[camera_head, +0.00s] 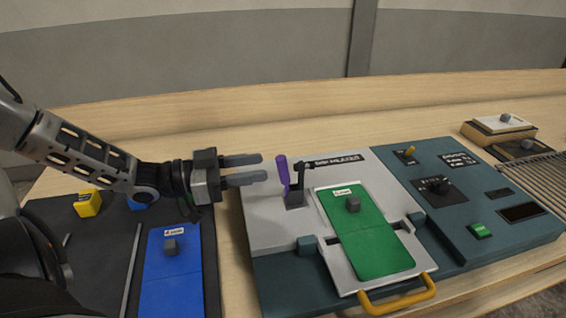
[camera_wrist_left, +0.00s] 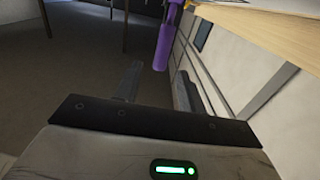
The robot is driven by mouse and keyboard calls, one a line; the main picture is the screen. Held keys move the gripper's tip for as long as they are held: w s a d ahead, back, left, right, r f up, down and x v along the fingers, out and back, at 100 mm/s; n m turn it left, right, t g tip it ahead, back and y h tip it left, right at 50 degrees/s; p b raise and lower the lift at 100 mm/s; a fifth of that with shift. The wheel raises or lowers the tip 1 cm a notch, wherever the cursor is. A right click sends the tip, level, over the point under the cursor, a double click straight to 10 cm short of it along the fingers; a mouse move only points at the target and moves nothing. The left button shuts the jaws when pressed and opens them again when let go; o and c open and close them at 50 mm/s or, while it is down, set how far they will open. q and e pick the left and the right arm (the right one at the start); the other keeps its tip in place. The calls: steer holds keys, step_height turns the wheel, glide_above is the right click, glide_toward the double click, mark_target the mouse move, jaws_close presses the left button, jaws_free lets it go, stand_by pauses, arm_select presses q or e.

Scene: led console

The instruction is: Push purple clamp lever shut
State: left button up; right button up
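The purple clamp lever (camera_head: 283,172) stands nearly upright on its dark clamp base (camera_head: 295,199), on the grey-white top of the console (camera_head: 265,222). A dark clamp arm stands beside it on the right. My left gripper (camera_head: 264,168) is just left of the lever, its fingers pointing right towards it. The fingers are apart with nothing between them in the head view. In the left wrist view the purple lever (camera_wrist_left: 167,40) shows beyond the fingertips (camera_wrist_left: 158,72). Whether a fingertip touches it I cannot tell. My right gripper is in neither view.
A green plate (camera_head: 370,245) with a small grey knob lies right of the clamp, above a yellow handle (camera_head: 398,297). A teal panel (camera_head: 470,195) with knob and switches is further right. A blue plate (camera_head: 172,275) and yellow block (camera_head: 88,203) lie on the dark left tray.

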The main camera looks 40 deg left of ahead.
mark_target(281, 165)
arm_select(q)
steer(key=b+x, duration=0.4)
steer(key=x, duration=0.2)
steer(key=shift+w+f+b, duration=0.1)
steer(key=shift+f+b, duration=0.1)
steer(key=shift+b, duration=0.1)
steer(key=shift+w+d+r, duration=0.1)
steer(key=shift+w+r, duration=0.05)
steer(key=shift+r, duration=0.1)
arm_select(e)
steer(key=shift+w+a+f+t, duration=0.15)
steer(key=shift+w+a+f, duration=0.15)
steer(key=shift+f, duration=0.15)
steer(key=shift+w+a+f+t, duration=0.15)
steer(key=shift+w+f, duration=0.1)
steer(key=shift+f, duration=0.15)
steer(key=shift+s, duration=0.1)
arm_select(q)
jaws_close()
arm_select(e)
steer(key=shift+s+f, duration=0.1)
